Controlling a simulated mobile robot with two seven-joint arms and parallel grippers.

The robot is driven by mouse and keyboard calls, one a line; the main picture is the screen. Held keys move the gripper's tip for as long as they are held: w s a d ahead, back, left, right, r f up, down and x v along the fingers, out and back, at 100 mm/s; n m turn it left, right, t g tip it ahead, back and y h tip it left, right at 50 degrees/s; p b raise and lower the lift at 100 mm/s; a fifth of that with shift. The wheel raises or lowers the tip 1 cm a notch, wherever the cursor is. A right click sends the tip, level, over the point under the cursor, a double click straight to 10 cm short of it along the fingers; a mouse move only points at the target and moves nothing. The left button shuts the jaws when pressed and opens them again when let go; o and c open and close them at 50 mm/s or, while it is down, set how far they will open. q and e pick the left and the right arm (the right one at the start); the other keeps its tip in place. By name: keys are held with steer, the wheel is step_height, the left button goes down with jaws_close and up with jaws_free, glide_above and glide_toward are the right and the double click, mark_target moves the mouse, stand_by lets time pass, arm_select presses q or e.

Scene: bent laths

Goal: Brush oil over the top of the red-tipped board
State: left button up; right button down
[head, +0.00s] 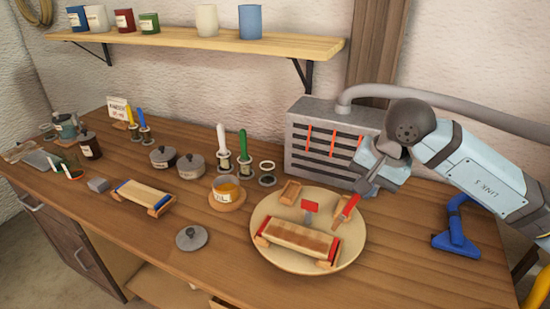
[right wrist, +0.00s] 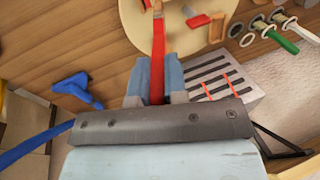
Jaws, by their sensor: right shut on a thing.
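The red-tipped board (head: 300,239) lies on a round pale tray (head: 262,277), raised on end supports with red ends. Its top shows darker brown patches beside lighter wood. My right gripper (head: 367,186) is at the tray's right rear, shut on a red-handled brush (head: 347,207). In the right wrist view the red handle (right wrist: 157,80) runs between the fingers toward the tray (right wrist: 180,38); the bristles are not clear. The oil jar (head: 226,189), with amber oil, stands open on a wooden coaster left of the tray. My left gripper is not in view.
A blue-ended board (head: 145,194) lies further left. A grey lid (head: 191,238) lies in front of the oil jar. A grey slotted box (head: 322,150) is behind the tray. A blue tool (head: 455,234) stands at right.

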steer(key=shift+r, duration=1.15)
stand_by(0.5)
